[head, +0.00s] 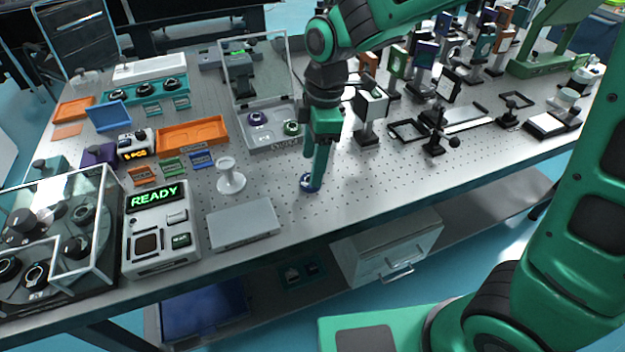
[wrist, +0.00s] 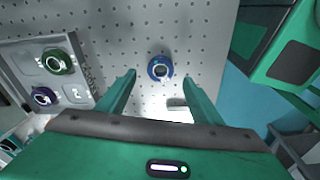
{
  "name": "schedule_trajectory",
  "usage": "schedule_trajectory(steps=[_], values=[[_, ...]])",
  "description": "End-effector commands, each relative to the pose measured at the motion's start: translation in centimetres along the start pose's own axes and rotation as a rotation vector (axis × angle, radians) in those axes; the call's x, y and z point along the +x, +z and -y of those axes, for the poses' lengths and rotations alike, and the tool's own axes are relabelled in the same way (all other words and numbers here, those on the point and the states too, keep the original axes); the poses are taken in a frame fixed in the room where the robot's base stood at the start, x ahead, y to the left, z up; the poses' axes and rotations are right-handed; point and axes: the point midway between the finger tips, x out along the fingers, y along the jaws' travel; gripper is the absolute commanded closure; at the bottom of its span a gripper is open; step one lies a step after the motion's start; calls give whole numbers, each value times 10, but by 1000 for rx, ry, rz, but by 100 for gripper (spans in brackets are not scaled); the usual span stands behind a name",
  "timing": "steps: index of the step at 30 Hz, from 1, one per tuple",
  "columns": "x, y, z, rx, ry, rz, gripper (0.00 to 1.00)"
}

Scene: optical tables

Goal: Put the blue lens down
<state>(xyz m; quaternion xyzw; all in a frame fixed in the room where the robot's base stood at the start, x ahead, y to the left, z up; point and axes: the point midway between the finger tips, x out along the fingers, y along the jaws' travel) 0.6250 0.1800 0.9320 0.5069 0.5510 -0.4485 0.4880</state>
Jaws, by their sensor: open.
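The blue lens (head: 310,184) is on the perforated table top near its front edge, at the lower end of my gripper (head: 314,172). In the wrist view, the blue lens (wrist: 160,67) is a blue ring with a pale centre, seen between and slightly beyond the fingertips. My gripper (wrist: 159,78) is open there, with a clear gap between each finger and the lens. In the head view the fingers partly cover the lens. Whether its underside rests fully flat is hard to tell.
A lidded grey tray (head: 262,141) holds a purple lens (head: 257,118) and a green lens (head: 291,128) to the left. A white pedestal (head: 230,178) and flat grey plate (head: 243,223) stand nearby. Mounted optics crowd the right. Bare table lies right of the blue lens.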

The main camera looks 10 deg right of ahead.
Motion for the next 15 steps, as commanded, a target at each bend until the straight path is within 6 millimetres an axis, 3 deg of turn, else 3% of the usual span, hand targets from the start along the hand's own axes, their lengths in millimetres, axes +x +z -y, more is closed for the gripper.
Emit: schedule_trajectory(steps=[7, 15], values=[[35, 3, -2, 1, -4, 2, 40], [45, 3, -2, 1, -1, 0, 40]])
